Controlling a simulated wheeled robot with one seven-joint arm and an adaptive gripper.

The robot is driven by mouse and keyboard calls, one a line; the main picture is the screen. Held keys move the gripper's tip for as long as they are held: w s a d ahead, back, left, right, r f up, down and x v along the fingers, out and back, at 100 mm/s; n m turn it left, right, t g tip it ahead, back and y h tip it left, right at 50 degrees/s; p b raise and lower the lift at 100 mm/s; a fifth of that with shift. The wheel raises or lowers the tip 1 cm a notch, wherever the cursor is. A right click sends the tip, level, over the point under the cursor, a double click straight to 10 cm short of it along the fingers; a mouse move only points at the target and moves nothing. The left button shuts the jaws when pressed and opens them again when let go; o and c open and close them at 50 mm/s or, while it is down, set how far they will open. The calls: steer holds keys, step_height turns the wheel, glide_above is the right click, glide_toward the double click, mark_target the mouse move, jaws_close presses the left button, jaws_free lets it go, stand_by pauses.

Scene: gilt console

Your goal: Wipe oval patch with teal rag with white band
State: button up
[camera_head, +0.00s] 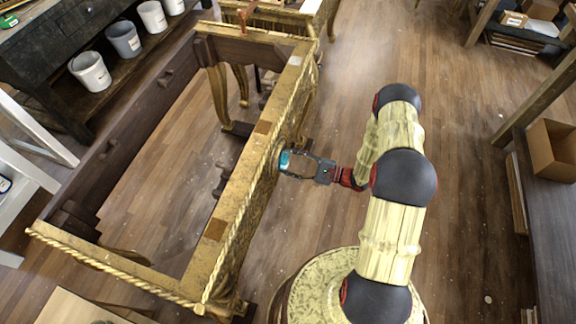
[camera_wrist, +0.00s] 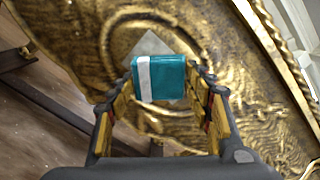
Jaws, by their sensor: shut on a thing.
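The teal rag with a white band (camera_wrist: 172,78) is held between the fingertips of my gripper (camera_wrist: 160,84), which is shut on it. In the head view the rag (camera_head: 284,161) shows as a small teal piece at the front face of the gilt console (camera_head: 236,200), with my gripper (camera_head: 286,165) reaching to it from the right. In the wrist view the rag is in front of the carved gilt face (camera_wrist: 225,45). A pale greyish patch (camera_wrist: 151,43) shows just above the rag, partly hidden by it. I cannot tell whether the rag touches the surface.
The console frame is open in the middle, with the floor visible through it. White and grey buckets (camera_head: 90,71) stand on a shelf at upper left. A cardboard box (camera_head: 553,150) sits at the right. The wooden floor (camera_head: 470,200) right of my arm is clear.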

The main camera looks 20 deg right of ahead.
mark_target(277, 167)
steer(key=w+d+b, duration=0.2)
steer(key=w, duration=0.1)
steer(key=shift+w+d, duration=0.25)
steer(key=shift+w, duration=0.05)
steer(key=shift+s+a, duration=0.1)
steer(key=shift+s+a+p, duration=0.35)
steer(key=shift+s+a, duration=0.5)
steer(key=shift+s, duration=0.3)
steer(key=shift+s+a+p, duration=0.35)
steer(key=shift+s+a, duration=0.55)
steer(key=shift+s, duration=0.25)
steer(key=shift+s+a+p, duration=0.35)
steer(key=shift+s+a, duration=0.5)
steer(key=shift+s, duration=0.3)
steer(key=shift+d+r, duration=0.1)
steer(key=shift+r, duration=0.4)
steer(key=w+d+b, duration=0.3)
steer(key=w+d, duration=0.2)
steer(key=w, duration=0.2)
steer(key=shift+s+a+p, duration=0.35)
steer(key=shift+s+a, duration=0.45)
steer(key=shift+s, duration=0.4)
steer(key=shift+s+a+p, duration=0.35)
steer(key=shift+s+a, duration=0.5)
steer(key=shift+s, duration=0.3)
steer(key=shift+s+a+p, duration=0.35)
steer(key=shift+s+a, duration=0.45)
steer(key=shift+s, duration=0.4)
